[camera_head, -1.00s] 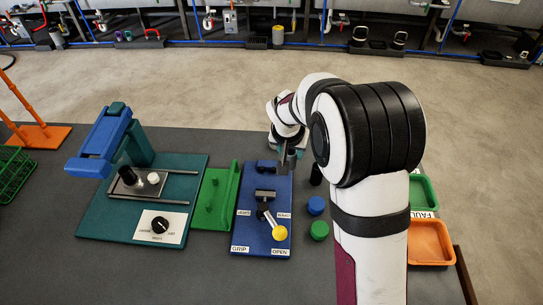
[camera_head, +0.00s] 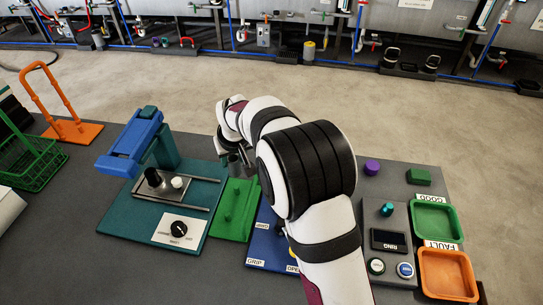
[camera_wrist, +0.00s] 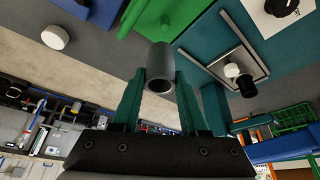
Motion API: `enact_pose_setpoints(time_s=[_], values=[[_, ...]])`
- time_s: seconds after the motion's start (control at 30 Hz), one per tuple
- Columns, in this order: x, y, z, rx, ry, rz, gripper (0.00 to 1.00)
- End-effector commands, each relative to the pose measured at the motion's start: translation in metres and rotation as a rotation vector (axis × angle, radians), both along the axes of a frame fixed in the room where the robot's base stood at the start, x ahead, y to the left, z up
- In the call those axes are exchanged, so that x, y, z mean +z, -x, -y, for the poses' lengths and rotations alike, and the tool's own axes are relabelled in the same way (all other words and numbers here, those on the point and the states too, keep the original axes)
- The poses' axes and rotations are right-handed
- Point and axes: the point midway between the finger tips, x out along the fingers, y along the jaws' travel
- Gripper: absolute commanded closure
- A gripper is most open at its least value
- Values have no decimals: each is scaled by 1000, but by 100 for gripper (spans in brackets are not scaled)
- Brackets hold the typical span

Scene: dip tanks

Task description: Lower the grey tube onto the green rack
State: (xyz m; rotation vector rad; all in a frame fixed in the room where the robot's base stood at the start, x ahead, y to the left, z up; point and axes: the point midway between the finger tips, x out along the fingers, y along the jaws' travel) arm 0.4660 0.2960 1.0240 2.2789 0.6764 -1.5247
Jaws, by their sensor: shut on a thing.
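My gripper (camera_wrist: 161,76) has teal fingers shut on the grey tube (camera_wrist: 159,60). The tube is a hollow cylinder with its open end facing the wrist camera. The green rack (camera_head: 236,212) is a narrow green board with a raised post, lying between the teal station and the blue board. It also shows at the top of the wrist view (camera_wrist: 135,18), beyond the tube. In the head view my gripper (camera_head: 240,165) is above the rack's far end, partly hidden by my arm. I cannot tell whether the tube touches the rack.
The teal station (camera_head: 125,218) with a blue overhanging arm (camera_head: 130,140) stands close on the left. The blue board (camera_head: 265,245) is on the right, partly behind my arm. Green (camera_head: 437,203) and orange (camera_head: 447,296) trays lie far right. A green basket (camera_head: 38,170) is far left.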

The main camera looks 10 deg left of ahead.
Motion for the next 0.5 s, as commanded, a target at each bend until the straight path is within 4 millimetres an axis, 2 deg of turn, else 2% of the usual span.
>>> enact_pose_setpoints(time_s=[0.1,0.5], values=[[-6,1,-5,16,0,1,100],[-46,1,-4,12,0,3,100]])
